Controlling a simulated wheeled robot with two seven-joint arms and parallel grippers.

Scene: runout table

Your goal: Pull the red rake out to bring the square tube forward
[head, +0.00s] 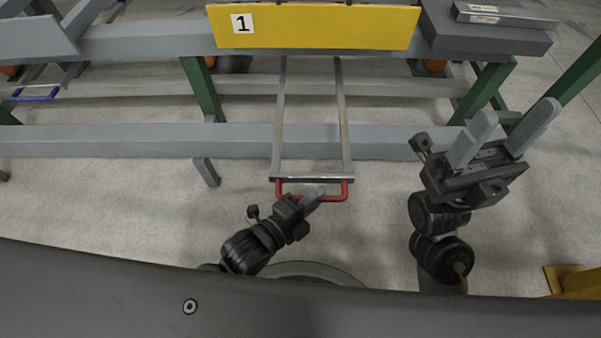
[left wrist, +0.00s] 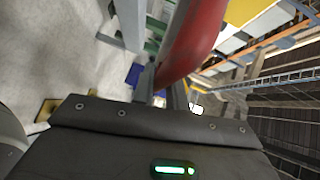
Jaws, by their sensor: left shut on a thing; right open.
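The red rake handle (head: 331,198) is a red U-shaped bar at the near end of two long grey rails (head: 345,130). The rails run back under the yellow panel marked 1 (head: 330,28). My left gripper (head: 315,196) is shut on the red handle, near its middle. In the left wrist view the red handle (left wrist: 195,40) looms large just beyond the gripper body. My right gripper (head: 508,130) is open and empty, to the right of the rake, in front of the table. No square tube can be clearly picked out; the yellow panel hides what lies behind it.
Grey table beams (head: 120,140) cross the view, with green legs (head: 203,88) beneath. A blue handle (head: 35,94) shows at the far left. A grey block with metal bars (head: 490,35) sits at the back right. A yellow object (head: 575,280) stands at the right. The floor between is clear.

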